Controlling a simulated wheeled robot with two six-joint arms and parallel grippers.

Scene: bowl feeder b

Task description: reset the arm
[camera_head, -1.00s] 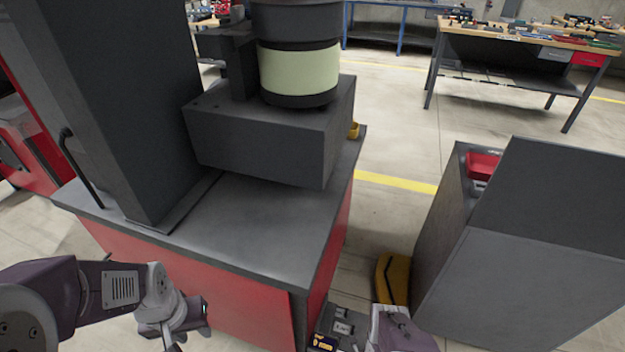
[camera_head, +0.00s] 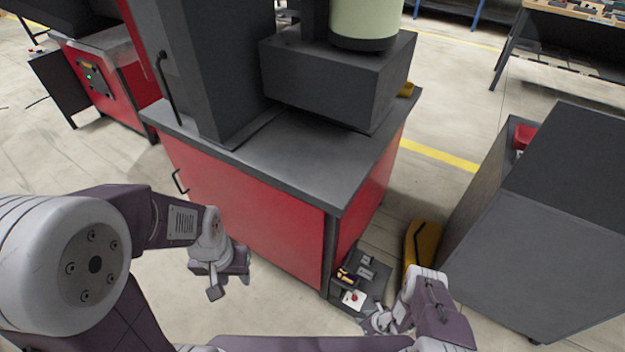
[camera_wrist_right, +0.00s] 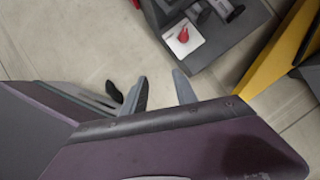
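My left gripper (camera_head: 231,286) hangs in free space in front of the red cabinet (camera_head: 245,200) in the head view. Its two fingers are apart with nothing between them. My right gripper (camera_head: 368,322) is low, beside the small dark control box (camera_head: 362,277) with a red button on a white plate. The right wrist view shows its two fingers (camera_wrist_right: 162,92) apart and empty, with bare floor between them. The box (camera_wrist_right: 225,45) lies beyond the fingertips there, and I see no contact.
The cabinet's grey top (camera_head: 300,160) carries a dark block (camera_head: 335,80) with a pale green cylinder (camera_head: 365,20). A yellow piece (camera_head: 422,243) stands between the control box and a large grey cabinet (camera_head: 530,240) at right.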

